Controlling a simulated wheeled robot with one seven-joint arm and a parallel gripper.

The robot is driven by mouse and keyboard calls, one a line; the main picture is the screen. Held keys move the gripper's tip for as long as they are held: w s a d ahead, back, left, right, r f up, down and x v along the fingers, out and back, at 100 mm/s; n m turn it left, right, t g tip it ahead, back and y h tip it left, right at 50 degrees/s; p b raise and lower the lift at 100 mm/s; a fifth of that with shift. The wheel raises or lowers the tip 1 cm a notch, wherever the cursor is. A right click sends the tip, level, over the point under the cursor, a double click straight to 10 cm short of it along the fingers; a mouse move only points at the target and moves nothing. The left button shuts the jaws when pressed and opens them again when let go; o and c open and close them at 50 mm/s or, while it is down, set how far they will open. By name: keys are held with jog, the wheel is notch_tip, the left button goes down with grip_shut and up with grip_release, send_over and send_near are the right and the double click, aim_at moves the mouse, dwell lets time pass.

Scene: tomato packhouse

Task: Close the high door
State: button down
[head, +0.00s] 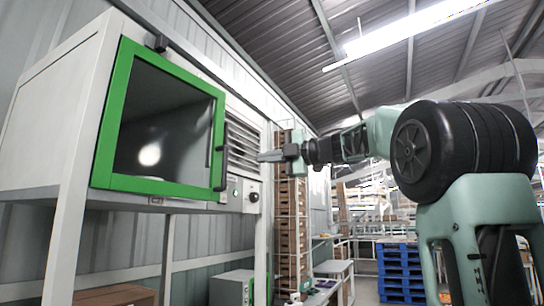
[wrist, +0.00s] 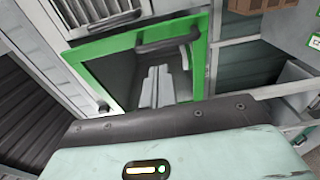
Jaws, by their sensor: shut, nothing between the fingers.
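The high door is a green frame around a dark glossy pane (head: 160,187) on a raised white cabinet (head: 60,110). A dark upright handle (head: 222,165) sits on its right edge. Its top edge slopes differently from the cabinet's top, so it looks partly open, but the gap cannot be told. My gripper (head: 262,156) is shut and empty, pointing left, to the right of the handle and apparently apart from it. In the wrist view the fingers (wrist: 158,75) show in front of the green frame (wrist: 205,50), with the handle (wrist: 168,40) beyond.
A louvred panel (head: 242,145) with a knob below it adjoins the door. Stacked brown crates (head: 290,220) stand behind my gripper. Blue pallets (head: 400,270) are farther back. A grey box (head: 232,288) and a brown carton (head: 115,295) are below the cabinet.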

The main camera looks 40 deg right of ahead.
jog(key=p, duration=0.3)
send_near(219, 164)
jog(key=w+a, duration=0.2)
jog(key=shift+a+f, duration=0.15)
jog(key=shift+a, duration=0.2)
jog(key=shift+w, duration=0.1)
jog(key=shift+n+g+y, duration=0.3)
jog(key=shift+n+y, duration=0.2)
jog(key=shift+y, duration=0.2)
jog(key=w+p, duration=0.3)
jog(key=w, duration=0.1)
jog(key=shift+w+a, duration=0.1)
jog(key=shift+w, duration=0.4)
jog(key=shift+p, duration=0.3)
